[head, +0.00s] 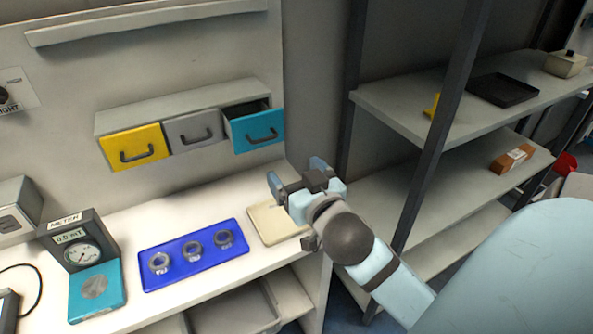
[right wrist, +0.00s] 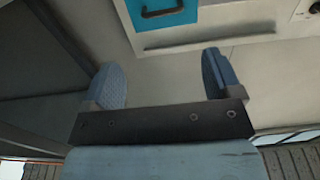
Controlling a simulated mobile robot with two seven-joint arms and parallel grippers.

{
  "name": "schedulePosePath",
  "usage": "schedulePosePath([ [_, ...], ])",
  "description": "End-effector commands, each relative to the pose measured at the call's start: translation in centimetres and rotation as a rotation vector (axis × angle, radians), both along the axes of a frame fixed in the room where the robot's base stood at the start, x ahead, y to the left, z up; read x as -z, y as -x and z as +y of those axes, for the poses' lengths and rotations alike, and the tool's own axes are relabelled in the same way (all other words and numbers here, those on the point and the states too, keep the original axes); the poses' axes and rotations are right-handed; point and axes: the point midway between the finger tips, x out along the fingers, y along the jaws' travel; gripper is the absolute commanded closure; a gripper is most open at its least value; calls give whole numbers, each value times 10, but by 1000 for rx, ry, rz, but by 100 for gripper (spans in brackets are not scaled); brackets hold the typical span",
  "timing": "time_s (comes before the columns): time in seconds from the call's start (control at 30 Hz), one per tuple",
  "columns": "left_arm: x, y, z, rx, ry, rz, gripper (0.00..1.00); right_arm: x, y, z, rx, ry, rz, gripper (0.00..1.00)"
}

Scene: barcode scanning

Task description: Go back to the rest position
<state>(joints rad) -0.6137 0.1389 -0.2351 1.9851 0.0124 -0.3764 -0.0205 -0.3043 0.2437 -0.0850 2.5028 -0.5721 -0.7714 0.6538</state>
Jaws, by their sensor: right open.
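My right gripper (head: 297,178) is open and empty in the head view, above the right end of the white workbench. In the right wrist view its two blue fingers (right wrist: 160,80) stand wide apart with nothing between them. The blue drawer (head: 257,130) is pulled partly out, and its front also shows at the top of the right wrist view (right wrist: 185,15). The gripper is below and to the right of that drawer in the head view, apart from it. My left gripper is not in view.
A blue tray (head: 194,256) with three metal rings lies on the bench (head: 140,232), left of a beige tray (head: 270,226) partly behind my arm. A meter (head: 82,245) stands further left. A shelf rack (head: 385,195) with a dark tray (head: 502,90) and an orange box (head: 511,159) stands to the right.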

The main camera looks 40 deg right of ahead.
Motion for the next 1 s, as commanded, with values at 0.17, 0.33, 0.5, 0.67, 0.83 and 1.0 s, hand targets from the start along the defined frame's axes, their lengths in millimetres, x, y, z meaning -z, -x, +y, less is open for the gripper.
schedulePosePath([
  [0.17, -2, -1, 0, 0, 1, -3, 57, 0, 0, 0, 0, 0, 0, 16],
  [0.33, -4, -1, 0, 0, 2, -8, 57, 0, 0, 0, 0, 0, 0, 16],
  [0.5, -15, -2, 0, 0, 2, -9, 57, 22, -4, 9, -41, 11, 68, 16],
  [0.67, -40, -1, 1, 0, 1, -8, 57, 103, 1, 45, -195, 36, 273, 16],
  [0.83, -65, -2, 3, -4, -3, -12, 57, 201, 44, 91, -373, 28, 467, 16],
  [1.0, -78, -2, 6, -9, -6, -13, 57, 258, 90, 121, -471, 2, 563, 16],
])
